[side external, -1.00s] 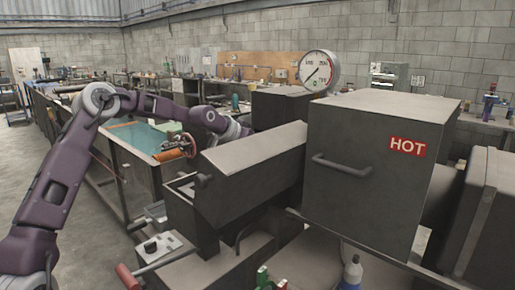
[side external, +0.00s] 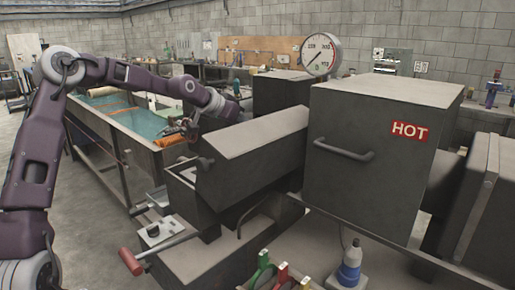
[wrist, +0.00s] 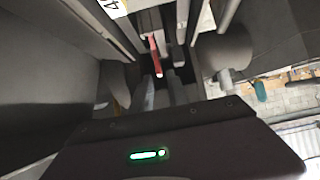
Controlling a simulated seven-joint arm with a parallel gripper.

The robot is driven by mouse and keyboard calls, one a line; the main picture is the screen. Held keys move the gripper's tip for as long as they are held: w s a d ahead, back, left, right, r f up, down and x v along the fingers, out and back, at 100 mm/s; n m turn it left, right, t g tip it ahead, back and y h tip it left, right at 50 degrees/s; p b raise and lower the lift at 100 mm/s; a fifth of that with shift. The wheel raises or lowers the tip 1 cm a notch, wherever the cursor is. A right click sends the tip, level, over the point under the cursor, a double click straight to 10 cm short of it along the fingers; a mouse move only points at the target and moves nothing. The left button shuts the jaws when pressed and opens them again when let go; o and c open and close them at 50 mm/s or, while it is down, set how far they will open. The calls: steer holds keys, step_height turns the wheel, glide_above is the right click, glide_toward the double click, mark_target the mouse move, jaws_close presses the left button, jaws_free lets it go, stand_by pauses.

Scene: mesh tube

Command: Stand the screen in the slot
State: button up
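My gripper (side external: 178,128) is small in the side view, at the near end of a blue-green tank, left of a dark sloped box. An orange-brown roll (side external: 171,141) lies just below it at the tank's near edge. I cannot tell whether the gripper touches that roll. In the wrist view, two grey finger-like parts (wrist: 163,94) reach away from my dark gripper body. A narrow red piece (wrist: 155,54) shows beyond them. I cannot tell whether the fingers are open or shut. I cannot make out the screen or the slot with certainty.
The dark sloped box (side external: 255,150) and a dark cabinet (side external: 370,160) marked HOT stand to the right. A round gauge (side external: 320,55) stands behind. A red-handled lever (side external: 131,262) and a bottle (side external: 350,265) are in front. The tank (side external: 130,120) is open on top.

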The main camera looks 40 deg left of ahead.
steer(key=x, duration=0.7)
steer(key=shift+d+f, duration=0.15)
steer(key=shift+f, duration=0.15)
jaws_close()
stand_by(1.1)
